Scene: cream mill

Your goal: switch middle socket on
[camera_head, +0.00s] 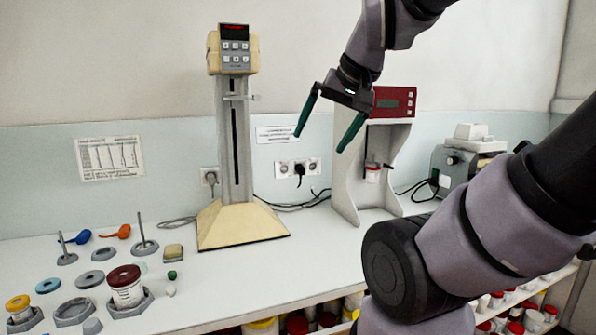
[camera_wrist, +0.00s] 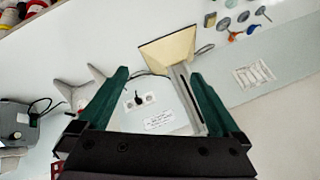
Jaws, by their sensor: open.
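A white wall socket strip (camera_head: 314,166) is mounted low on the wall between the two machines. A black plug (camera_head: 299,171) with a cable sits in its middle socket; the outer sockets look empty. The strip also shows upside down in the wrist view (camera_wrist: 149,98), with the plug (camera_wrist: 138,100) in it. Any switch is too small to make out. My gripper (camera_head: 318,142) is open and empty, its green fingers pointing down in front of the wall, above the strip in the head view. In the wrist view my gripper (camera_wrist: 159,73) frames the strip between its fingers, apart from it.
A tall cream mixer (camera_head: 243,224) stands left of the strip, and a grey stand with a red control panel (camera_head: 394,103) stands right. Another wall socket (camera_head: 210,177) is behind the mixer. Jars and rings cover the bench's left; black cables lie below the strip.

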